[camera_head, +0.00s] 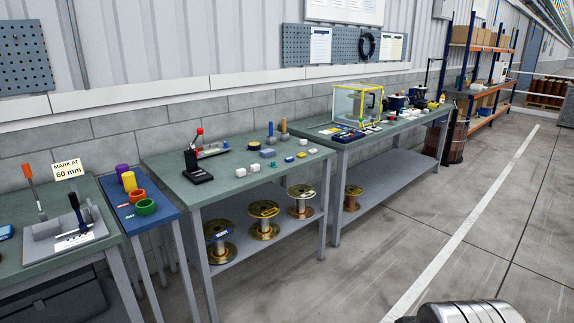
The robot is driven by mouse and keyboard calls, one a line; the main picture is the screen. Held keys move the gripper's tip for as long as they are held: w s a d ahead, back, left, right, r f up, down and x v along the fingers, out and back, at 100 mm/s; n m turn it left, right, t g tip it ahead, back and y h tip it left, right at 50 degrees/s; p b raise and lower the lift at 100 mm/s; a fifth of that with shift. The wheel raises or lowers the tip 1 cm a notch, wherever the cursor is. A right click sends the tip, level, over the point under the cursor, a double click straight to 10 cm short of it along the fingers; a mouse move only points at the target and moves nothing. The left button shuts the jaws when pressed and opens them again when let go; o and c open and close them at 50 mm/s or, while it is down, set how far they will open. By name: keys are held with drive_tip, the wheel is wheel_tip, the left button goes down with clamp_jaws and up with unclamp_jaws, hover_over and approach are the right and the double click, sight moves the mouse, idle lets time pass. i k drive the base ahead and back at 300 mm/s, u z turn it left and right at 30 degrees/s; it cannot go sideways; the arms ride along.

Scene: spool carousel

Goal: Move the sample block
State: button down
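Several small blocks lie on the green top of the middle bench (225,187). My gripper does not show. A rounded grey metal part at the bottom right edge looks like part of my own arm.
A black device with a red-knobbed lever (197,165) stands on the middle bench. Gold spools (263,221) sit on its lower shelf. A blue stand (150,216) holds coloured rings and cylinders. A yellow-edged clear box (358,104) stands on the far bench. The floor at right is clear.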

sight(256, 167)
drive_tip(key=z, duration=0.25)
drive_tip(key=i, duration=1.85)
drive_tip(key=u, duration=0.45)
drive_tip(key=i, duration=0.8)
drive_tip(key=u, duration=0.8)
drive_tip(key=i, duration=0.5)
drive_tip(key=u, duration=0.7)
drive_tip(key=i, duration=0.5)
drive_tip(key=u, duration=0.3)
